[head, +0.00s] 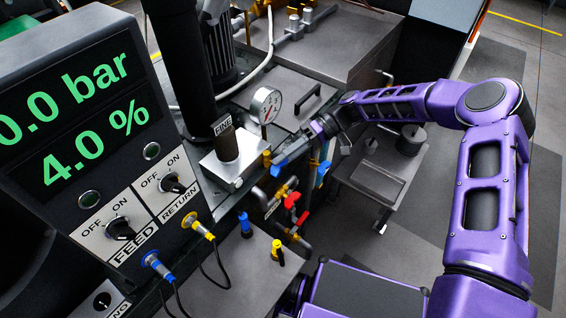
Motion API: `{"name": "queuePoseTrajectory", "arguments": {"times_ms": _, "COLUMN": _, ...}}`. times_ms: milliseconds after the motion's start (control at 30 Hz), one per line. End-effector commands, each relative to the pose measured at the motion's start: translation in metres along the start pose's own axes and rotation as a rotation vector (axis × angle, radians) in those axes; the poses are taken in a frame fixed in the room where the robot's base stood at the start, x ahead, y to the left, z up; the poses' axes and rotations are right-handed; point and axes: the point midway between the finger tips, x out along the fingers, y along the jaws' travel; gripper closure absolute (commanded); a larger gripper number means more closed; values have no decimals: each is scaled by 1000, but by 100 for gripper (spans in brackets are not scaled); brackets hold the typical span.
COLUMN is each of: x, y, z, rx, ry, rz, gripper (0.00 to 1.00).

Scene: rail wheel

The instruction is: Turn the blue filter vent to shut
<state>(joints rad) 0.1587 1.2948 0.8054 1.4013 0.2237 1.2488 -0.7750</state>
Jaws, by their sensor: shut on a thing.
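The blue filter vent handle (291,157) shows as a slanted blue bar beside the metal block of the filter marked FINE (224,127). Its lower left end lies near a small yellow fitting on the block. My gripper (314,142) comes in from the right and is shut on the upper right end of this blue handle. The fingertips are small and partly hidden, so their exact hold is hard to see. The vent's stem is not clear.
A round gauge (266,105) stands close behind. A second blue lever (323,173) and a red valve handle (292,200) sit just below. A control panel (75,103) reads 0.0 bar and 4.0 %. A grey cart (375,183) stands under my arm.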

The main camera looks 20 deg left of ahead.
Motion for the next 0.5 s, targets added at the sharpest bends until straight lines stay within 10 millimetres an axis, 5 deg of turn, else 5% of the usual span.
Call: {"name": "queuePoseTrajectory", "arguments": {"times_ms": 500, "x": 2, "y": 9, "z": 2, "rx": 146, "ry": -2, "rz": -347, "gripper": 100}}
